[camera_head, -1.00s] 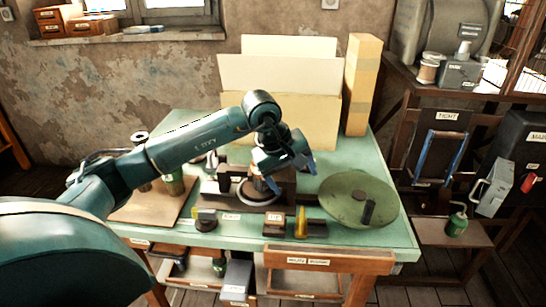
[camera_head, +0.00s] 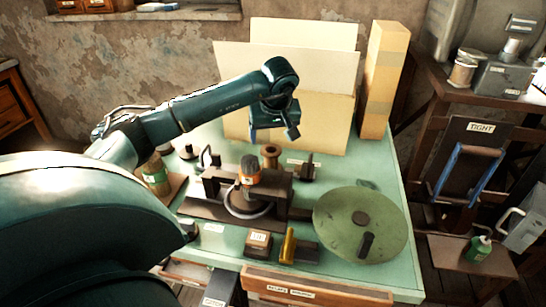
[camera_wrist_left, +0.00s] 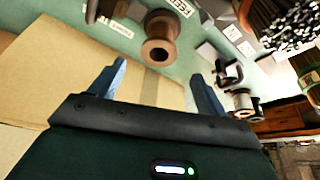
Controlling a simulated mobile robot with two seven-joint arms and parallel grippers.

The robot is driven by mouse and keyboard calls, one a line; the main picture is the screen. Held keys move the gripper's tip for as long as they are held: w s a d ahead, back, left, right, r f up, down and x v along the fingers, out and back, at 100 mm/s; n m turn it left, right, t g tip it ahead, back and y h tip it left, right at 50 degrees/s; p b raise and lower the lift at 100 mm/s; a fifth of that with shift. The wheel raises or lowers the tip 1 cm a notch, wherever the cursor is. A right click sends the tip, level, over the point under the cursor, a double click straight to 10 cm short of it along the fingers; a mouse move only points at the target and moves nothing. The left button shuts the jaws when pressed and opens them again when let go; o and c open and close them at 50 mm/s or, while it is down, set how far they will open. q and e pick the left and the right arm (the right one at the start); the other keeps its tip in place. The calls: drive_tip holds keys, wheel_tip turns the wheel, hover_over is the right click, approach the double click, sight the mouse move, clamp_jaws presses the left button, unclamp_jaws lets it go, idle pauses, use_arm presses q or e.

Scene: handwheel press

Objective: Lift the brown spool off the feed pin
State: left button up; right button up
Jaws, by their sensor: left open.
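The brown spool (camera_head: 270,155) stands upright at the back of the green table, behind the press. In the left wrist view the brown spool (camera_wrist_left: 160,42) shows from above, beyond the fingertips, beside a label reading FEED (camera_wrist_left: 181,6). The pin itself cannot be made out. My left gripper (camera_head: 273,134) is open and empty, just above the spool in the head view. In the left wrist view the left gripper's blue fingers (camera_wrist_left: 159,72) are spread apart, and the spool lies between their lines, apart from them. My right gripper is not in view.
The press (camera_head: 235,195) with an orange-banded cylinder stands in front of the spool. A large green disc (camera_head: 340,225) lies right. Cardboard panels (camera_head: 310,120) rise close behind the gripper. A small dark block (camera_head: 306,172) stands right of the spool.

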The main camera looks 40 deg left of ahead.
sight(271, 152)
use_arm(q)
drive_tip(key=p+x, duration=0.1)
drive_tip(key=x, duration=0.7)
drive_tip(key=shift+w+f, duration=0.1)
drive_tip(key=shift+f, duration=0.3)
drive_tip(key=shift+c, duration=0.5)
drive_tip(key=c, duration=1)
